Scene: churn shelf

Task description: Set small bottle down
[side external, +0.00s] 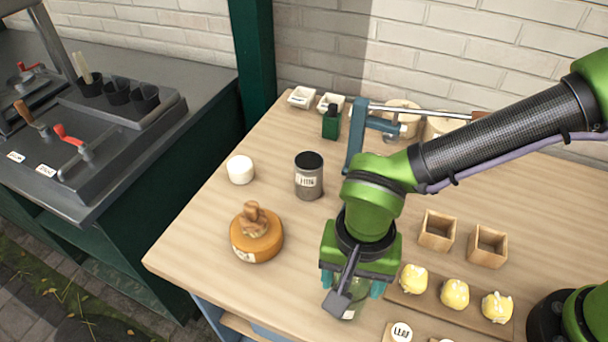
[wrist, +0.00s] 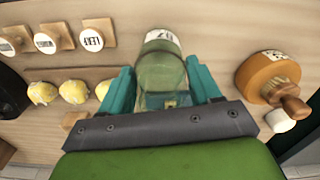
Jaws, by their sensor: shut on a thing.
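My gripper (side external: 352,285) is low over the front part of the wooden table, left of the yellow moulded pieces. In the wrist view its teal fingers (wrist: 165,88) are shut on a small greenish glass bottle (wrist: 160,68) with a white label. In the side view most of the bottle (side external: 349,312) is hidden behind the gripper. I cannot tell whether its base touches the table.
An orange-brown lidded pot (side external: 257,240) stands left of my gripper, with a grey canister (side external: 309,180) and a white cup (side external: 240,169) behind it. Yellow pieces (side external: 455,293) on a board and label stamps (side external: 398,332) are close on the right. Bare table lies between pot and gripper.

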